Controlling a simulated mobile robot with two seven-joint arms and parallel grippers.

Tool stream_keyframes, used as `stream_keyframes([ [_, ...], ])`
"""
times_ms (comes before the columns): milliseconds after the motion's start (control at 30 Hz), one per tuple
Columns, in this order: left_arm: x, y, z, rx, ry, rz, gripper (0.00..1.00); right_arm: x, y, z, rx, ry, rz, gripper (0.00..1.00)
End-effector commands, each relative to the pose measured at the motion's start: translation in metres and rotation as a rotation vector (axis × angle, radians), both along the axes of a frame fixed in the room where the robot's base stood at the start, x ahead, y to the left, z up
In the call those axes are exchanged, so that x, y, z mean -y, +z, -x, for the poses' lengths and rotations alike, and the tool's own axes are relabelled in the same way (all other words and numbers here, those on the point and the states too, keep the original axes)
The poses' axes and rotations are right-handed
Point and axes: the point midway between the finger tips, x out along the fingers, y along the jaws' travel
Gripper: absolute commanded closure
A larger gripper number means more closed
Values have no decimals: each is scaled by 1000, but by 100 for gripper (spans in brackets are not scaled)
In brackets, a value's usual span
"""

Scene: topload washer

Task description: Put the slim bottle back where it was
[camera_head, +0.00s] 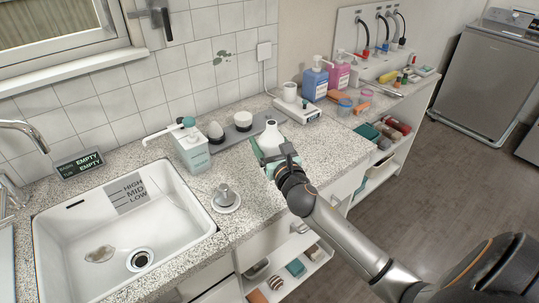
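A white bottle with a narrow top (270,138), which looks like the slim bottle, stands upright on the speckled counter right of the sink. My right gripper (274,164), at the end of the arm coming in from the right, is at the near side of this bottle and covers its lower part. Its fingers are small and overlap the bottle, so I cannot tell whether they are closed on it or only beside it. A little green shows at the bottle's left edge. My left gripper is not in view.
A pump bottle (190,148), a grey tray with cups (233,136) and a metal knob on a round base (226,198) stand nearby. A white device with a mug (299,107), blue (314,80) and pink (339,75) pump bottles stand behind. The sink (60,230) is at left.

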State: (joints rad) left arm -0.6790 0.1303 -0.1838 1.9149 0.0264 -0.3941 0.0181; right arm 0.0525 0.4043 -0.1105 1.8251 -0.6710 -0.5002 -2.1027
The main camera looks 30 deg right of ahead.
Motion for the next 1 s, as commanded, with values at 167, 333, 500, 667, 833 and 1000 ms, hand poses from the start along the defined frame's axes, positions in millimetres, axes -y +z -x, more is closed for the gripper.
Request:
stream_keyframes([
  [167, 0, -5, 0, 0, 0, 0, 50, 9, -13, -8, 4, 0, 1, 100],
  [333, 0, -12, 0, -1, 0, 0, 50, 12, -34, -12, 1, 0, -5, 100],
  [500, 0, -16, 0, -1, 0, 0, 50, 12, -49, -12, 2, 0, -1, 100],
  [667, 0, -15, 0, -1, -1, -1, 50, 12, -49, -12, 3, 2, 2, 100],
  [833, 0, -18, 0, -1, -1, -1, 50, 12, -51, -11, 3, 2, 2, 100],
  [1000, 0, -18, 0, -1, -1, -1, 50, 12, -54, -11, 0, 1, 1, 12],
])
